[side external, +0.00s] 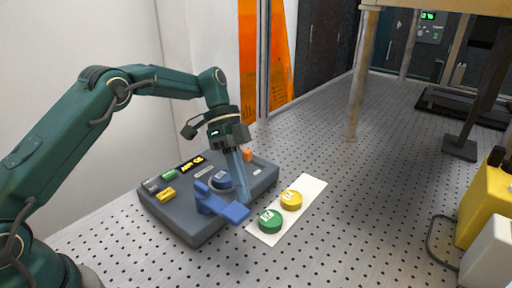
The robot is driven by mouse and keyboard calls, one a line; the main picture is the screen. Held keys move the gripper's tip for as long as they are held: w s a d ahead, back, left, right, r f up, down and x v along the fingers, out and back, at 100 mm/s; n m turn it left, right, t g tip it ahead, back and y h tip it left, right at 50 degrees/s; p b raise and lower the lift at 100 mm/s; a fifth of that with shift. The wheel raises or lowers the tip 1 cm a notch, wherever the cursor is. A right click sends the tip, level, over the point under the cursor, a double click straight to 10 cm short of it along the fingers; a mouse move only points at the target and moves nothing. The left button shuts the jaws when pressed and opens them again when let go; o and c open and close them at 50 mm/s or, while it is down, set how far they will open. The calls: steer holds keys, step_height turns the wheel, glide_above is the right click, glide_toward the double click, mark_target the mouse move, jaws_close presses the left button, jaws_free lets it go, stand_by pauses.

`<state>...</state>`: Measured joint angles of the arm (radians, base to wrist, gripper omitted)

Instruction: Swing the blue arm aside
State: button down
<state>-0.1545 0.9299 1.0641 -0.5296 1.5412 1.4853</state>
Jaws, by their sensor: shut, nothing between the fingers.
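The blue arm (222,207) sits on the front part of a dark grey instrument box (190,225). Its wide end reaches out past the box's right front edge, towards a white strip. A round blue labelled disc (220,181) lies on the box just behind the arm. My gripper (243,198) points down over the box, with its fingers shut and empty. The fingertips are close to the wide end of the blue arm, at its far side in this view. I cannot tell whether they touch it.
A white strip (312,187) beside the box holds a green disc (270,221) and a yellow disc (291,200). A yellow case (487,205) stands far right. The perforated table between is clear.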

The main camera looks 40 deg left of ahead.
steer(key=shift+a+r, duration=0.1)
stand_by(0.3)
steer(key=s+r+n+t+y, duration=0.15)
steer(key=s+r, duration=0.25)
steer(key=r, duration=0.5)
steer(key=s+r+n+t+y, duration=0.1)
steer(key=s+r+t, duration=0.2)
steer(key=r, duration=0.5)
steer(key=s+a+f+n+t+y, duration=0.4)
steer(key=s+a+f+n, duration=0.1)
steer(key=s+f+n, duration=0.4)
steer(key=shift+s+f+n, duration=0.35)
steer(key=shift+s+n, duration=0.65)
steer(key=shift+n, duration=0.15)
